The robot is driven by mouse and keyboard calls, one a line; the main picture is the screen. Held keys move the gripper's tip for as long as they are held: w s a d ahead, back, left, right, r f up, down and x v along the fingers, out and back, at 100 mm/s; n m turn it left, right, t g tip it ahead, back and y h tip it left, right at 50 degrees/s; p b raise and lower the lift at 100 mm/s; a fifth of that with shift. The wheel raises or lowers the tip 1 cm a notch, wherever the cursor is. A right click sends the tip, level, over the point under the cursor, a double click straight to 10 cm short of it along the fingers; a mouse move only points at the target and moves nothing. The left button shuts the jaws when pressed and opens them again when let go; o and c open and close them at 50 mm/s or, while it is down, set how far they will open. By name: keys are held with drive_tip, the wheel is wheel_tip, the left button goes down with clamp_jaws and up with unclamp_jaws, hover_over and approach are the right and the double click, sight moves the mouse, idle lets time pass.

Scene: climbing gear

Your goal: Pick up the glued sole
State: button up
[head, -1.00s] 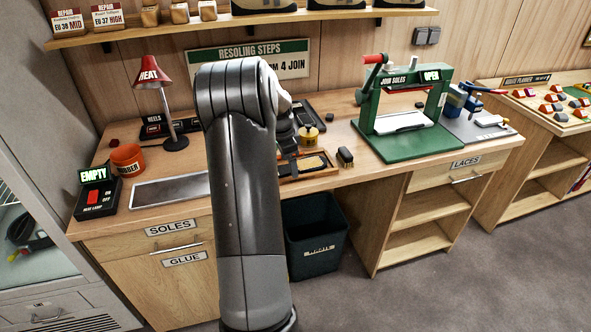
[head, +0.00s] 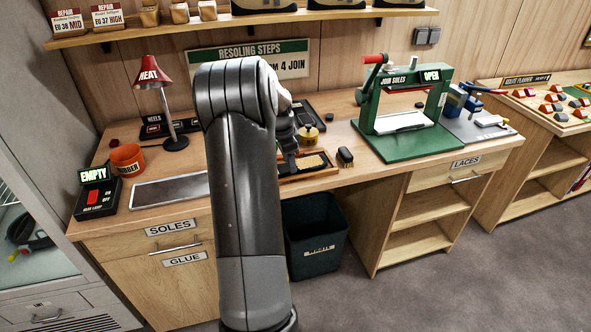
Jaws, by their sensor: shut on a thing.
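My gripper (head: 290,166) shows only in part, just right of my arm, reaching down to the left part of a wooden tray (head: 318,173) on the bench. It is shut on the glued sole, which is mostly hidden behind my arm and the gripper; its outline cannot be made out. A yellowish, textured piece (head: 312,162) lies in the tray to the right of the gripper.
A brush (head: 345,157) stands right of the tray and a yellow pot (head: 308,135) behind it. The green sole press (head: 408,145) reads OPEN. At left are a metal plate (head: 168,191), an orange RUBBER tub (head: 127,160) and a red heat lamp (head: 149,78).

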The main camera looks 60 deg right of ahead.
drive_tip(key=shift+r, duration=2.3)
